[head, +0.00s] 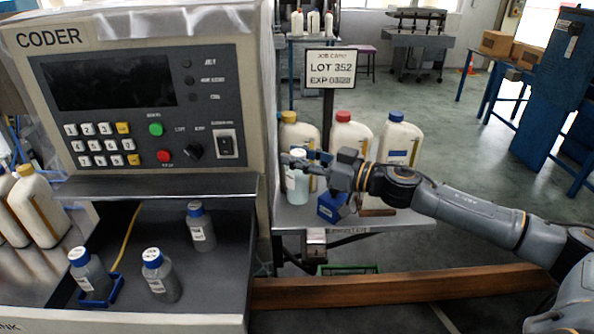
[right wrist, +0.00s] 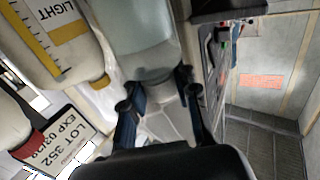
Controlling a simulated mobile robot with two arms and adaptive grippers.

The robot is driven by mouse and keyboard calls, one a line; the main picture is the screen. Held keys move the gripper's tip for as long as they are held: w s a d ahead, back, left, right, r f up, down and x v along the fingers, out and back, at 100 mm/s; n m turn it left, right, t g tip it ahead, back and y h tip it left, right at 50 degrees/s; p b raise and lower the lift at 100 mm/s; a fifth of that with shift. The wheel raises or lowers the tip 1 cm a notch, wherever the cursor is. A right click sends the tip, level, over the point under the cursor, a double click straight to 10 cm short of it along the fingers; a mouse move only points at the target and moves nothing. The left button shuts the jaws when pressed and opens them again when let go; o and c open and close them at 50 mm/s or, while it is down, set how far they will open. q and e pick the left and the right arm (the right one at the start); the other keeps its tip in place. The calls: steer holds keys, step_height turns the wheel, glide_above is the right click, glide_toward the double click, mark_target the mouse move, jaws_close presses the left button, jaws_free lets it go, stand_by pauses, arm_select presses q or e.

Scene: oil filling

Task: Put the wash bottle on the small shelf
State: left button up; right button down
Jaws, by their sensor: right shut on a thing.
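The wash bottle (head: 297,183), pale and translucent with a white top, is upright at the left end of the small shelf (head: 400,221). My right gripper (head: 306,164) reaches in from the right and is shut on it near its upper part. I cannot tell whether its base touches the shelf. In the right wrist view the wash bottle (right wrist: 146,38) shows at the tips of my right gripper's fingers (right wrist: 160,95). My left gripper is not in view.
Large jugs with yellow (head: 290,133), red (head: 350,135) and blue (head: 399,142) caps stand behind. A blue box (head: 331,207) is on the shelf right of the bottle. The coder machine (head: 140,100) rises left. Blue-capped bottles (head: 160,275) stand on its lower deck.

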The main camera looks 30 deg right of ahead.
steer(key=w+d+f, duration=0.1)
steer(key=w+f, duration=0.3)
steer(key=f, duration=0.5)
steer(key=shift+d, duration=0.4)
steer(key=c, duration=1)
jaws_free()
steer(key=shift+f, duration=0.15)
steer(key=shift+d, duration=0.1)
steer(key=b+v, duration=0.2)
steer(key=v, duration=0.9)
steer(key=shift+s+d, duration=0.2)
steer(key=shift+s, duration=0.1)
